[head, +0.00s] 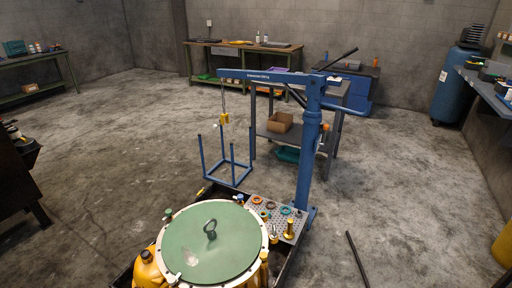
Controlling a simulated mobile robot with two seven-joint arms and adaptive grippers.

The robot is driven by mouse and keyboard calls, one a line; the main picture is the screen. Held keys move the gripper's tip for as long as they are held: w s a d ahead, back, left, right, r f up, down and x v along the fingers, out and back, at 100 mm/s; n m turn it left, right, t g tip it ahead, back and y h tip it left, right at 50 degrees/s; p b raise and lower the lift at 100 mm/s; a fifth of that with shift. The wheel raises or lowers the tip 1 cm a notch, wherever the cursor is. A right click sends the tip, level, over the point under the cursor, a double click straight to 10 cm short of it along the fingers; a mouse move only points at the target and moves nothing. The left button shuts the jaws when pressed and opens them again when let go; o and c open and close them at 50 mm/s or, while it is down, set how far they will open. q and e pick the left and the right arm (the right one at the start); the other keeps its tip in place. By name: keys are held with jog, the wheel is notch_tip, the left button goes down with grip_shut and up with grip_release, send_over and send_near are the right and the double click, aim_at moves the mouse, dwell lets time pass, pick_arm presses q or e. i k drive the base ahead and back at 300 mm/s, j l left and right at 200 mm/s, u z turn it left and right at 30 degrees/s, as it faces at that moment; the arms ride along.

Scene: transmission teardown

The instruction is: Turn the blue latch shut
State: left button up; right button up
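I cannot make out a separate blue latch in the head view. The blue parts that show are a hoist crane (309,160) with a long boom (270,76) and a blue open-frame stand (233,178) on the floor. A yellow hook block (224,118) hangs from the boom's left end, above the stand. In front is a yellow transmission housing (147,270) with a round green cover (190,250) and a dark lifting ring (210,228) on top. Neither of my grippers is in view.
A perforated plate (277,227) beside the cover holds several coloured rings. A dark bar (357,258) lies on the floor at right. A grey workbench (265,132) with a cardboard box (279,122) stands behind the crane. Concrete floor is open at left and right.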

aim_at(240, 196)
jog(key=l, duration=0.25)
jog(key=i+l, duration=0.15)
jog(key=l, duration=0.15)
jog(key=i+l, duration=0.3)
jog(key=l, duration=0.15)
jog(key=i+l+u, duration=0.1)
jog(key=i+l, duration=0.15)
jog(key=l, duration=0.15)
jog(key=i+l, duration=0.2)
jog(key=i, duration=0.2)
jog(key=i+l, duration=0.15)
jog(key=i, duration=0.25)
jog(key=i+l, duration=0.2)
jog(key=i, duration=0.15)
jog(key=j+u, duration=0.05)
